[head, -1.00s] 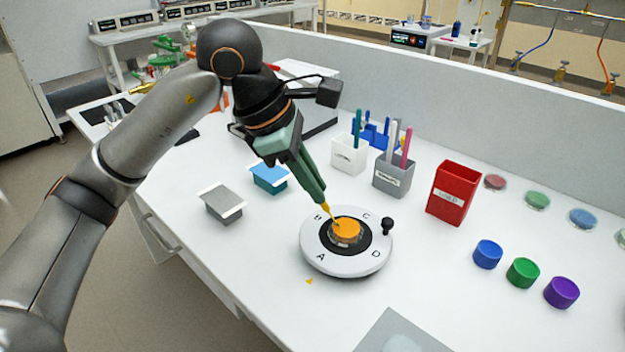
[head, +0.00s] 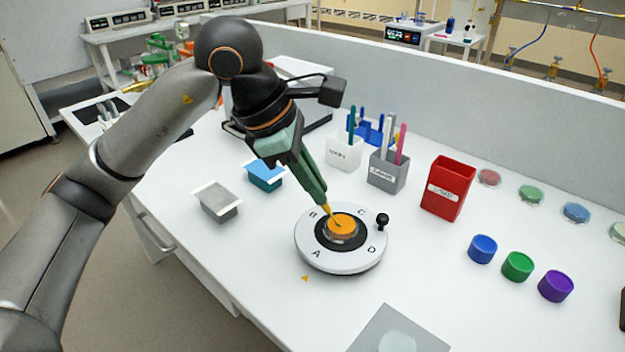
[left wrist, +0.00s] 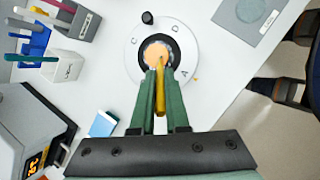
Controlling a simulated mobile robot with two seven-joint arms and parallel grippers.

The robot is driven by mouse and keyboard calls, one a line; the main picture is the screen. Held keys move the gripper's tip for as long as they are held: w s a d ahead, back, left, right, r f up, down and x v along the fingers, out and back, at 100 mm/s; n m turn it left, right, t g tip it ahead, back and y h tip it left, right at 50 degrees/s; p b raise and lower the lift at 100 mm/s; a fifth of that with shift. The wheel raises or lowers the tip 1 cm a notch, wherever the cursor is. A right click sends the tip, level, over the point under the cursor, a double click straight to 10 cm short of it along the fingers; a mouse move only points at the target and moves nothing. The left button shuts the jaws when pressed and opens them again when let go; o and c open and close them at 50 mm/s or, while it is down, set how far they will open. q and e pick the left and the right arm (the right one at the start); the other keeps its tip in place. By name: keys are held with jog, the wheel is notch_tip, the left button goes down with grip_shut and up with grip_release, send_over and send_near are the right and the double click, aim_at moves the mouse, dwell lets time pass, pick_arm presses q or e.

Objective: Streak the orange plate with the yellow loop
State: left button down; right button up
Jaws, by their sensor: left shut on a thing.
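The orange plate (head: 347,229) sits on the dark centre of a round white turntable (head: 318,258) marked A, B, C and D, with a black knob. My left gripper (head: 322,199) is shut on the yellow loop (head: 328,211) and slants down over the plate. The loop's tip reaches the plate's orange surface; I cannot tell whether it touches. In the left wrist view the yellow loop (left wrist: 160,102) lies between the green fingers and points at the orange plate (left wrist: 157,52). My right gripper is not in view.
Behind the turntable stand a white cup (head: 343,155), a grey cup (head: 387,175) with sticks, and a red bin (head: 447,190). Blue (head: 482,249), green (head: 517,267) and purple (head: 555,286) lids and several dishes are at right. Grey (head: 217,203) and blue (head: 265,175) trays are left.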

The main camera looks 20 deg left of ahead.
pick_arm(q)
jog(key=shift+s+d, duration=0.3)
jog(key=shift+d, duration=0.4)
dwell(0.8)
jog(key=shift+w+d, duration=0.1)
jog(key=shift+w, duration=0.3)
dwell(0.3)
jog(key=shift+w+a+b, duration=0.2)
jog(key=shift+w+a, duration=0.1)
jog(key=shift+a, duration=0.45)
jog(key=shift+w+a+b, duration=0.2)
jog(key=shift+w+a, duration=0.1)
jog(key=shift+a, duration=0.45)
dwell(1.5)
jog(key=shift+w+d, duration=0.15)
jog(key=shift+w, duration=0.2)
dwell(0.4)
jog(key=shift+s+d, duration=0.2)
jog(key=shift+d, duration=0.4)
jog(key=shift+s+d, duration=0.2)
jog(key=shift+d, duration=0.35)
dwell(0.9)
